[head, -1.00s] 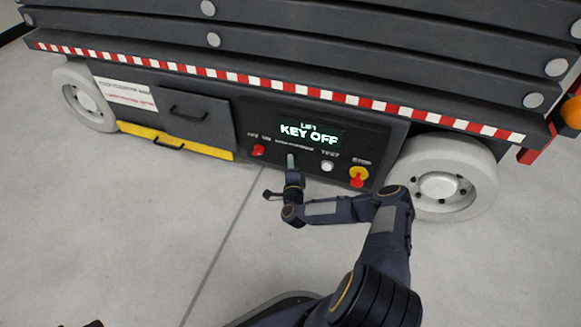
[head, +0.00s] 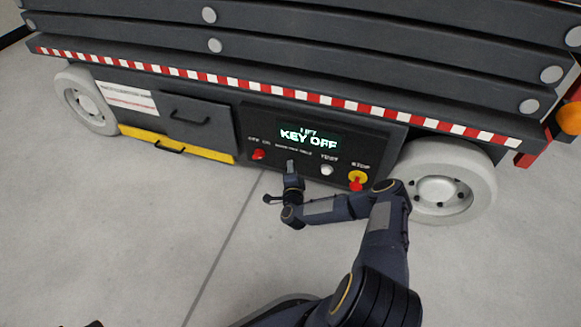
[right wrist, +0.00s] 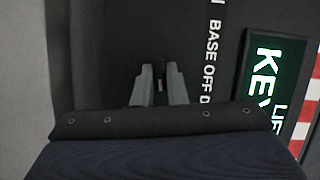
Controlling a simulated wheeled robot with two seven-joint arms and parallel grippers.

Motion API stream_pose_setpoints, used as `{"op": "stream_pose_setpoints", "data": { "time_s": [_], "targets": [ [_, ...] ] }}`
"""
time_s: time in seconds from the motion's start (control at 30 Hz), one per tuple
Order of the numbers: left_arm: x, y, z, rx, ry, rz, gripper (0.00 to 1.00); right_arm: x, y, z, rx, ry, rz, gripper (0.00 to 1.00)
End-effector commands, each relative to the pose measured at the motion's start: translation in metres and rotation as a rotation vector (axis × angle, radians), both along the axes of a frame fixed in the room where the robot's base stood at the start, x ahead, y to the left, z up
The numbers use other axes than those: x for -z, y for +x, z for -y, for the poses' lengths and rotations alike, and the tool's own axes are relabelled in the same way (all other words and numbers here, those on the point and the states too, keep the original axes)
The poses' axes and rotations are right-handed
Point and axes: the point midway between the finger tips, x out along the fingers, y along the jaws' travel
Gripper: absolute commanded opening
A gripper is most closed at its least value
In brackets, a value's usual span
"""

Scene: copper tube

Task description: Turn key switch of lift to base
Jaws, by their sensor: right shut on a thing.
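The lift's dark control panel (head: 335,160) faces me in the head view, with a lit screen (head: 309,136) reading "KEY OFF". My right gripper (head: 291,166) is at the panel below the screen. In the right wrist view, the two grey fingers (right wrist: 159,84) close on the dark key switch (right wrist: 160,70), which is mostly hidden between them. The label beside it reads "BASE OFF" with more letters cut off. The key's exact angle cannot be made out. My left gripper is not in view.
On the panel are a red switch (head: 258,155) at left, a white test button (head: 327,170), and a red stop button (head: 356,184) on yellow at right. White wheels (head: 440,190) flank the panel. The grey floor (head: 130,240) in front is clear.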

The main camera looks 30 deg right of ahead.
Motion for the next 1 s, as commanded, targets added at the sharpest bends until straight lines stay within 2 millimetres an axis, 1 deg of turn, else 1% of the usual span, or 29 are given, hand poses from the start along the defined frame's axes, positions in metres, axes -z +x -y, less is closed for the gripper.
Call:
{"op": "stream_pose_setpoints", "data": {
  "time_s": [0.03,0.4,0.7,1.0],
  "targets": [
    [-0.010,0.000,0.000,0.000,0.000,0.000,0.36,-0.006,0.000,-0.001,-0.003,-0.026,-0.030,0.00],
    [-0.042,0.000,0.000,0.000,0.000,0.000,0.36,-0.007,0.001,-0.002,-0.004,-0.231,-0.268,0.00],
    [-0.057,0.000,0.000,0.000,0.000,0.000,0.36,-0.005,0.001,-0.002,-0.004,-0.356,-0.416,0.00],
    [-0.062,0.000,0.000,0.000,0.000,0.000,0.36,-0.003,0.001,-0.002,-0.001,-0.412,-0.484,0.00]
  ]
}}
